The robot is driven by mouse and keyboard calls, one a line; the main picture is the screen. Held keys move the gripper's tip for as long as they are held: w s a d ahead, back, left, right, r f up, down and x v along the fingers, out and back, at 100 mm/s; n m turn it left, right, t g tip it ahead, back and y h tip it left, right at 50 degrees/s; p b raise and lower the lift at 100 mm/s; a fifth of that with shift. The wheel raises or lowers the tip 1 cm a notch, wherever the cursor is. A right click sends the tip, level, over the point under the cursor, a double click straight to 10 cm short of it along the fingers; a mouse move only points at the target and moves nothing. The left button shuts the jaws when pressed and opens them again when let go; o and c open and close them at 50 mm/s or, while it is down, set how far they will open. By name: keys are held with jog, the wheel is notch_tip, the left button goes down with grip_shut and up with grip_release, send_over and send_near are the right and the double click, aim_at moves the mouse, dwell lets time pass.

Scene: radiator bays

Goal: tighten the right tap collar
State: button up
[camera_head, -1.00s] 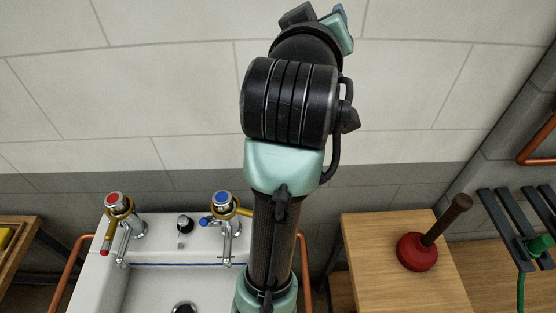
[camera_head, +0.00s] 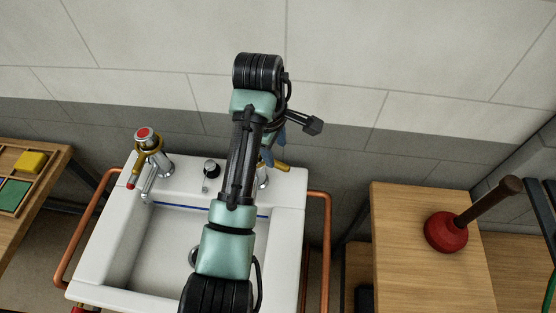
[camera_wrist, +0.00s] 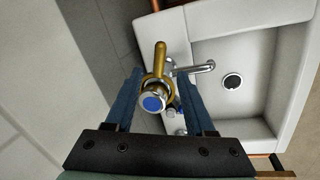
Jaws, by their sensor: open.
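The right tap has a blue cap (camera_wrist: 153,103) and a chrome spout (camera_wrist: 203,67) in the wrist view. Its brass collar (camera_wrist: 160,80) sits around the body, with a handle (camera_wrist: 160,56) pointing toward the top of the picture. In the head view my arm hides most of this tap; the collar's handle (camera_head: 283,166) shows to the right. My gripper (camera_wrist: 160,74) is open, its blue fingers on either side of the tap. I cannot tell whether they touch it. In the head view my gripper (camera_head: 268,156) is above the tap, partly hidden by my arm.
The left tap (camera_head: 149,140) has a red cap and its own brass collar. A small black-topped knob (camera_head: 211,168) stands between the taps on the white sink (camera_head: 125,235). Copper rails (camera_head: 327,235) flank the sink.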

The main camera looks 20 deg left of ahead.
aim_at(278, 163)
jog(key=f, duration=0.3)
jog(key=w+f, duration=0.1)
jog(key=f, duration=0.2)
jog(key=shift+w+f, duration=0.1)
jog(key=shift+f, duration=0.1)
grip_shut()
dwell(1.2)
